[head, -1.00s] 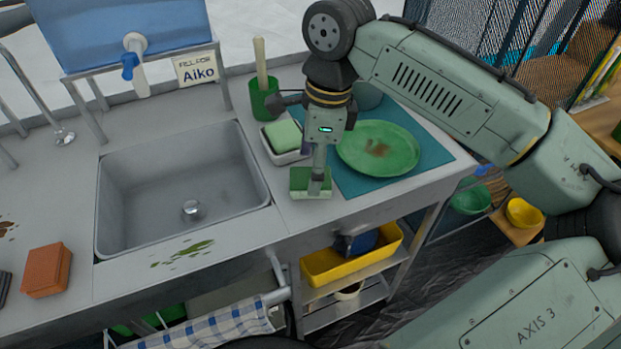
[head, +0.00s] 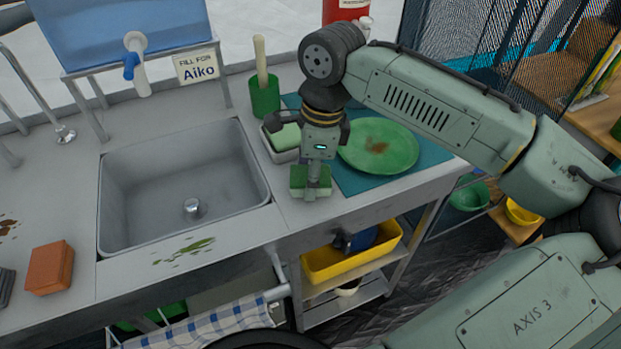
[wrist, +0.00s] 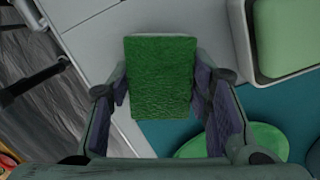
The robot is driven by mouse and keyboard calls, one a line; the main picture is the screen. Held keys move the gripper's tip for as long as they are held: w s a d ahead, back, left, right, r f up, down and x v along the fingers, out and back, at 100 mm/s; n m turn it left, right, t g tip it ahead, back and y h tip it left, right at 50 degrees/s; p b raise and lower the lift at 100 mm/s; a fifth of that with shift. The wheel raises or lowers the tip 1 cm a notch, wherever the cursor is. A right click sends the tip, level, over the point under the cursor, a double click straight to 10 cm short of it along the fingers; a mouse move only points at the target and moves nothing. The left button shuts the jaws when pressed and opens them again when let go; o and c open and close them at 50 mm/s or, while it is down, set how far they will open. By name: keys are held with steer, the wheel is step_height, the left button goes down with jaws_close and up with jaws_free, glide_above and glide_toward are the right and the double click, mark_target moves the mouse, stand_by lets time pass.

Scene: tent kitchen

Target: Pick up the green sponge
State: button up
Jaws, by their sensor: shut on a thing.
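The green sponge (head: 298,180) is at the counter's front edge, right of the sink, and looks to be at counter level. My gripper (head: 313,184) points down over it and is shut on it. The wrist view shows the sponge's rough green top (wrist: 160,72) between my two fingers (wrist: 165,88), one on each side. The far finger and the sponge's underside are hidden in the head view. I cannot tell whether the sponge still touches the counter.
A white dish (head: 283,157) with a pale green block (head: 286,137) stands just behind. A green plate (head: 395,150) lies on a teal mat (head: 430,158) to the right. A green cup (head: 265,97) holds a wooden handle. The sink (head: 180,190) is left.

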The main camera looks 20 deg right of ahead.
steer(key=shift+c, duration=0.9)
steer(key=shift+r, duration=0.15)
steer(key=shift+r+b, duration=0.3)
steer(key=shift+r, duration=0.35)
steer(key=shift+s+r+b, duration=0.4)
steer(key=shift+s+r, duration=0.05)
steer(key=shift+r, duration=0.4)
steer(key=s+r+b, duration=0.1)
steer(key=s+b, duration=0.1)
steer(key=s, duration=1.3)
steer(key=shift+a+r+b, duration=0.15)
steer(key=shift+r+b, duration=0.15)
steer(key=shift+r, duration=0.05)
